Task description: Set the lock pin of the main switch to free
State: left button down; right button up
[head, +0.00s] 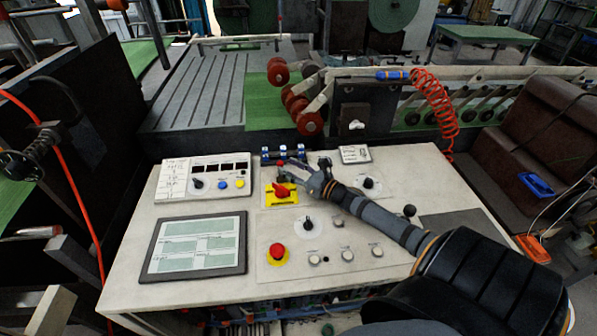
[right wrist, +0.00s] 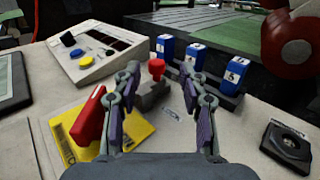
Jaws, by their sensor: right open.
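The main switch is a red handle (head: 283,189) on a yellow plate (head: 291,200) near the panel's middle. In the right wrist view the red handle (right wrist: 89,116) stands tilted on the yellow plate (right wrist: 138,128), left of my gripper. A small red-capped pin (right wrist: 156,68), which looks like the lock pin, rises from a grey block (right wrist: 150,95) beside the plate. My right gripper (right wrist: 159,80) is open, with its fingers either side of the pin in that view; I cannot tell whether they touch it. In the head view the right gripper (head: 303,172) reaches over the panel from the right. My left gripper is not in view.
Blue numbered blocks (right wrist: 197,58) stand just behind the pin. A box with displays and buttons (head: 207,179), a screen (head: 195,244) and a red emergency button (head: 277,251) are on the panel. Red rollers (head: 310,123) stand behind it. A black square part (right wrist: 288,143) lies right.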

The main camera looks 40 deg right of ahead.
jog(key=shift+v, duration=2.25)
